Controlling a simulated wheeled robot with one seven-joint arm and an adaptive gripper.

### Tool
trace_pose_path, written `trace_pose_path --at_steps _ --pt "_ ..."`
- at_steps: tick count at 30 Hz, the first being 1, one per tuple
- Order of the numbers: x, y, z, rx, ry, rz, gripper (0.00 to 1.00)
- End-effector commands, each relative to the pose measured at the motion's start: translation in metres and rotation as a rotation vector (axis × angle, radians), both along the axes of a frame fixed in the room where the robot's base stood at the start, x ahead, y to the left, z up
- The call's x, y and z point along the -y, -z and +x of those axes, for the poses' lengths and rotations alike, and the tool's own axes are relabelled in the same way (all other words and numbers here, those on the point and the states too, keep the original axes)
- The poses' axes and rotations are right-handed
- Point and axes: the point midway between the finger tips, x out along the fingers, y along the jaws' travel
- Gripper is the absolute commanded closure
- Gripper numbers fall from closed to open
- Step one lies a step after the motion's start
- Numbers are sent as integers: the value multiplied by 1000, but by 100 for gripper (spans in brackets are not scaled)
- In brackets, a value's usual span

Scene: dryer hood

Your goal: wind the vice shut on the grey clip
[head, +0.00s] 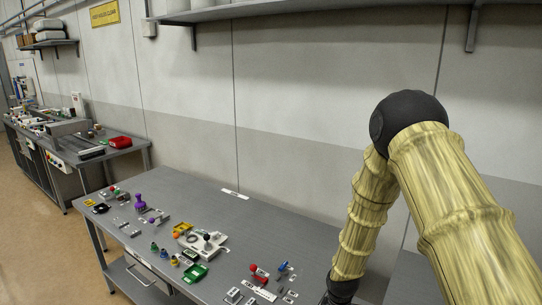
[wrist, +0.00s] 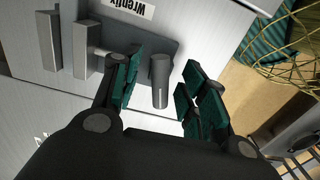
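In the wrist view, the vice shows as two upright grey jaw blocks at the upper left, a near block (wrist: 85,50) and a far block (wrist: 50,42), with a gap between them. A short shaft runs from the near block towards a dark grey plate. A grey cylindrical handle (wrist: 160,82) stands to the right of it. My gripper (wrist: 161,72) is open, its green-padded fingers on either side of the handle, with visible gaps. I cannot make out the grey clip. In the head view only the dark wrist end (head: 341,289) shows at the bottom edge; the fingers are hidden.
A grey workbench (head: 310,235) holds several small fixtures, among them a green tray (head: 194,273), a red-knobbed part (head: 254,269) and a blue part (head: 283,266). A label plate (wrist: 130,7) lies behind the vice. A wire basket (wrist: 285,55) is beyond the bench edge.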

Motion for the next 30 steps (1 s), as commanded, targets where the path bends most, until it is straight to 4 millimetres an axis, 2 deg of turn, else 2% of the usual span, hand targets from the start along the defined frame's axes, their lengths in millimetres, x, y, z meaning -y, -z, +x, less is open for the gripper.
trace_pose_path --at_steps 10,30 --pt "-1 -5 0 1 -1 1 57" --pt "-1 -46 0 1 -1 2 57"
